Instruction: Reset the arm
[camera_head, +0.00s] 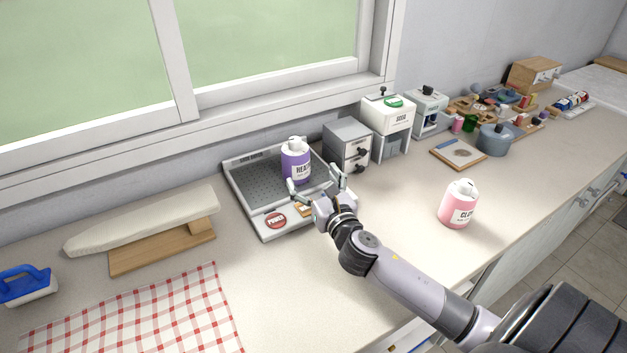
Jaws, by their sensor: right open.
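My right arm comes in from the lower right across the counter. Its gripper (317,185) is open, with its fingers spread on either side in front of a purple bottle (296,166). The bottle has a white cap and stands upright on a grey tray (250,188) with a grid surface. I cannot tell whether the fingers touch the bottle. The gripper's body hides part of the tray's front edge. My left gripper is not in view.
A pink bottle (458,206) stands upright right of my arm. A grey drawer box (348,146) and white dispenser (387,118) stand behind. A small ironing board (150,222), checkered cloth (140,315) and blue brush (26,284) lie left. The counter between arm and pink bottle is clear.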

